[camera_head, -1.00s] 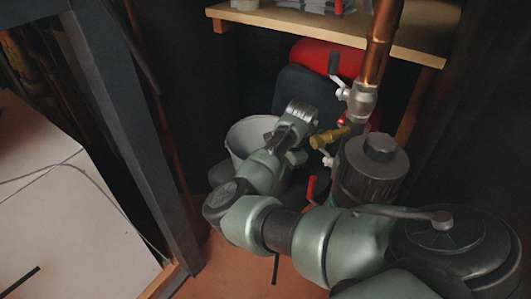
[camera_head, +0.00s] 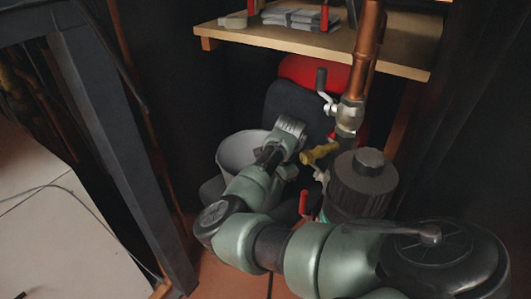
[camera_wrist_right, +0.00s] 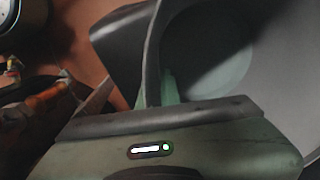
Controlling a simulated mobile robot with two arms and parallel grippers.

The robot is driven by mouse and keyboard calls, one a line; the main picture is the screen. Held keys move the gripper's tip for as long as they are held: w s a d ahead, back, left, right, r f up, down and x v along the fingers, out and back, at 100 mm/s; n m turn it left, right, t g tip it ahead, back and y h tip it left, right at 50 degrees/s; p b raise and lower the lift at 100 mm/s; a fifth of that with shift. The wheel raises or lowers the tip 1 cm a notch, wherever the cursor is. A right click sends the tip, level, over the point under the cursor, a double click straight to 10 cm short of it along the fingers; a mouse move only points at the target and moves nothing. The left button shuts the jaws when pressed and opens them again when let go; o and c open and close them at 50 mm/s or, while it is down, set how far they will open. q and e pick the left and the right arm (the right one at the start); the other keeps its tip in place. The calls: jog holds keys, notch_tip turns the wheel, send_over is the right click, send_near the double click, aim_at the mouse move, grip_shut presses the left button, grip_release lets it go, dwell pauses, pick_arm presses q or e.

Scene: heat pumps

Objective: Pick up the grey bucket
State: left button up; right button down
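The grey bucket (camera_head: 232,152) stands on the floor below the shelf in the head view, its right side hidden by my right arm. My right gripper (camera_head: 286,150) is at the bucket's right rim; its fingertips are hidden by my own wrist. In the right wrist view, the bucket (camera_wrist_right: 285,60) fills the right side, with its inside showing close up. The right gripper (camera_wrist_right: 160,92) is right against the bucket's edge there. I cannot tell whether its fingers are closed on the wall. My left gripper is not in view.
A wooden shelf (camera_head: 385,58) hangs above, bearing folded grey cloths (camera_head: 295,18). A copper pipe (camera_head: 367,45) with a valve and a dark pump (camera_head: 362,180) stand just right of the bucket. A red tank (camera_head: 315,72) is behind. A dark post (camera_head: 110,140) stands left.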

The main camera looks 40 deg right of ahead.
jog(key=shift+r, duration=0.35)
